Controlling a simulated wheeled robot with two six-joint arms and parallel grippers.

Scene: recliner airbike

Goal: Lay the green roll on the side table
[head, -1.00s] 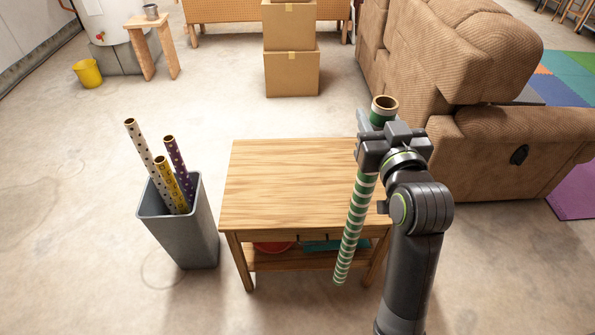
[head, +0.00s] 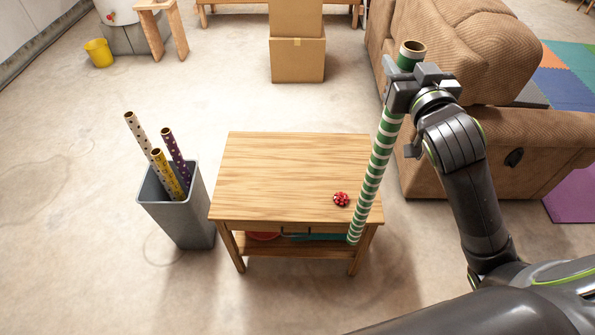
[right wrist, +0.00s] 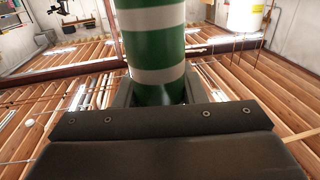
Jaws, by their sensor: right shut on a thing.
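The green roll (head: 378,158) is a long tube with green and white stripes. My right gripper (head: 401,90) is shut on it near its top end; the roll also shows between the fingers in the right wrist view (right wrist: 153,45). The roll hangs nearly upright, tilted with its lower end to the left, in front of the right part of the side table. The wooden side table (head: 270,175) has a bare top except for a small red bow (head: 341,199) near its front right. Whether the roll touches the table edge I cannot tell. My left gripper is not in view.
A grey bin (head: 185,222) with several wrapping rolls stands left of the table. A brown recliner (head: 450,130) is close on the right, behind my arm. Cardboard boxes (head: 298,60) stand behind. The table's lower shelf holds red and teal things.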

